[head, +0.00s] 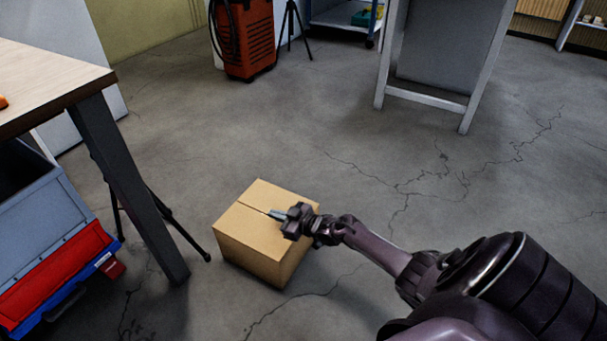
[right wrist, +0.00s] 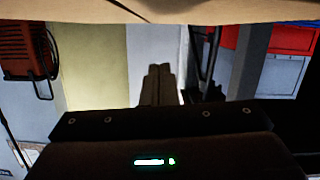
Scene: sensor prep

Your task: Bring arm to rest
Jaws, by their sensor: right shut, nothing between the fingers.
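My right arm comes in from the lower right in the head view. Its gripper (head: 277,214) is in line with the top of a closed cardboard box (head: 262,238) on the floor; I cannot tell whether it touches the box. In the right wrist view the fingers (right wrist: 160,84) are together with nothing between them. A tan surface, likely the box (right wrist: 160,10), fills the top edge of that view. My left gripper is not in view.
A wooden table (head: 50,84) with a dark leg stands at the left, above red and blue bins (head: 55,265). An orange machine (head: 243,38) and a white-framed board (head: 440,50) stand at the back. The cracked concrete floor between is clear.

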